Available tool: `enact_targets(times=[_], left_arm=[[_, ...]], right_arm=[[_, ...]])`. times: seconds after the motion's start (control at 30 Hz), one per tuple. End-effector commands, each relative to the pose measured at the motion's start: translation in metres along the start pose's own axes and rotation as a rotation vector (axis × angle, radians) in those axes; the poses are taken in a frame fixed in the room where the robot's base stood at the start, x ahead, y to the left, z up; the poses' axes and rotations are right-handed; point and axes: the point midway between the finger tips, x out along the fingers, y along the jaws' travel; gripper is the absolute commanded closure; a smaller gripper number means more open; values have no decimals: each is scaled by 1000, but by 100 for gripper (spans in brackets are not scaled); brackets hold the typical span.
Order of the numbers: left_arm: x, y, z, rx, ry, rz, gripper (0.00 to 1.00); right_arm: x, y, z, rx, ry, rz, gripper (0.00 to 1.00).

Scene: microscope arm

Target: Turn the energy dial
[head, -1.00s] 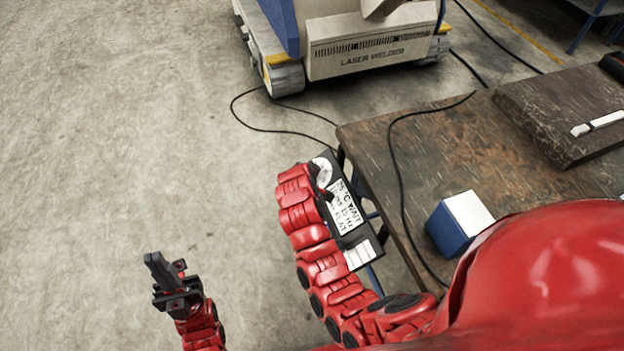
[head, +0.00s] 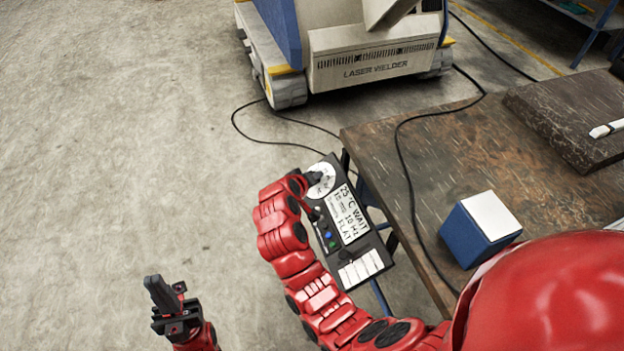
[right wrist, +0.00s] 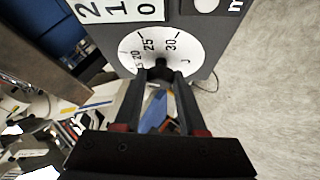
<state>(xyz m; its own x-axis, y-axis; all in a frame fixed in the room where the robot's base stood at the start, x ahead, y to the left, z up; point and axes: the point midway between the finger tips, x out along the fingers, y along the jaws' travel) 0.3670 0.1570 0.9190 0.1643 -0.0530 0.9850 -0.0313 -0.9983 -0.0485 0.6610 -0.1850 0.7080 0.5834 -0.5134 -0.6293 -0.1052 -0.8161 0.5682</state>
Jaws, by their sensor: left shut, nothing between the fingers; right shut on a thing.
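The control panel (head: 352,254) is a dark box beside the table's left edge, with a white display reading 25 °C, WAIT, 10 Hz and FLAT. The energy dial (head: 325,186) is a white round scale at its far end. In the right wrist view the dial (right wrist: 192,47) shows 20, 25, 30 and J around a small black knob. My right gripper (right wrist: 160,70) is shut on the knob, which its fingers partly hide. In the head view my right arm partly covers the panel's left side. My left gripper (head: 172,300) is shut and empty over the floor, apart from the panel.
A worn table (head: 455,165) stands right of the panel, with a blue-and-white box (head: 480,228) and a dark slab (head: 575,118) on it. A black cable (head: 408,165) crosses the table. The laser welder (head: 365,65) stands beyond. The floor at left is clear.

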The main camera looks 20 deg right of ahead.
Motion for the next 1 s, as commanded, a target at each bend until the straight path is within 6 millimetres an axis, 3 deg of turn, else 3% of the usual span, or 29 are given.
enact_targets(times=[0.17, 0.2, 0.33, 0.73, 0.87, 1.0], left_arm=[[0, 0, 0, 0, 0, 0, 100], [0, 0, 0, 0, 0, 0, 100], [0, 0, 0, 0, 0, 0, 100], [0, 0, 0, 0, 0, 0, 100], [0, 0, 0, 0, 0, 0, 100], [0, 0, 0, 0, 0, 0, 100]], right_arm=[[0, 0, -1, 0, 2, 0, 100], [0, 0, -1, 0, 1, 0, 53], [0, 0, 0, 0, 1, 0, 30], [-8, 0, -1, -2, 3, 0, 30], [-31, -1, -2, -1, 6, -2, 30], [-68, -2, -2, -2, 10, -4, 30]])
